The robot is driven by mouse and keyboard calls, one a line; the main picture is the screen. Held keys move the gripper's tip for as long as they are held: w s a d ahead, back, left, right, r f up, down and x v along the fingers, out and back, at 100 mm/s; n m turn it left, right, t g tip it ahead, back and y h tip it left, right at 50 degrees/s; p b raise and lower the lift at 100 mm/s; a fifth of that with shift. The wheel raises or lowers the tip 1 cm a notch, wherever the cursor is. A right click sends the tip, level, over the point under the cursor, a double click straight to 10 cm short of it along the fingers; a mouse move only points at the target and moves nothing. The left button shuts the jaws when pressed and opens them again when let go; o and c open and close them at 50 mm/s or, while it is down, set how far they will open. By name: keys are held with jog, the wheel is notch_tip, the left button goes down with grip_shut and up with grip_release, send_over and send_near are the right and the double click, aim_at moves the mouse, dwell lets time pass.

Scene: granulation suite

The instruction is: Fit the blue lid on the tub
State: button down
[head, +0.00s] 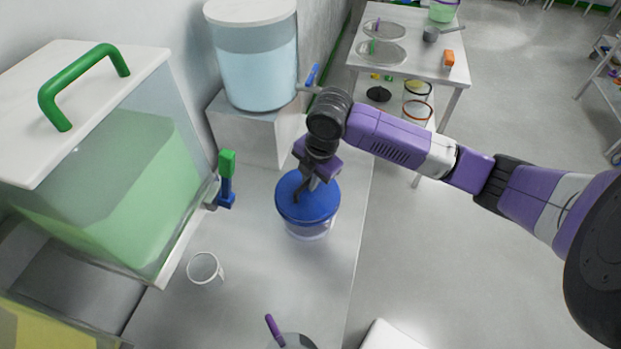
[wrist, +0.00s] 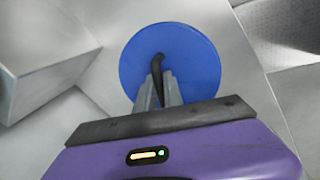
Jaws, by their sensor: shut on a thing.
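The blue lid (head: 317,208) is a round disc with a dark curved handle, and it lies over the top of the clear tub (head: 309,234). I cannot tell whether the lid is fully seated or just above the rim. My gripper (head: 304,190) is above the lid, shut on its dark handle. In the wrist view the blue lid (wrist: 190,58) fills the upper middle, with the handle between the fingers of my gripper (wrist: 158,85). The tub is hidden under the lid there.
A green-filled tank (head: 110,200) with a green-and-blue tap stands left. A blue-filled dispenser (head: 256,75) on a block stands behind. A white cup (head: 204,268) is front left, and a purple-handled item (head: 275,328) is at the front. The counter's right edge is near the tub.

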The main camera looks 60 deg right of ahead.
aim_at(315, 192)
jog(key=shift+f, duration=0.3)
jog(key=c, duration=1.4)
grip_release()
jog(key=shift+s+a+r, duration=0.1)
jog(key=shift+s+r, duration=0.15)
jog(key=shift+r, duration=1)
jog(key=shift+s+d+r, duration=0.1)
jog(key=shift+s+r, duration=0.15)
jog(key=shift+r, duration=1.05)
jog(key=shift+s+a+r, duration=0.1)
jog(key=shift+s+r, duration=0.15)
jog(key=shift+r, duration=1)
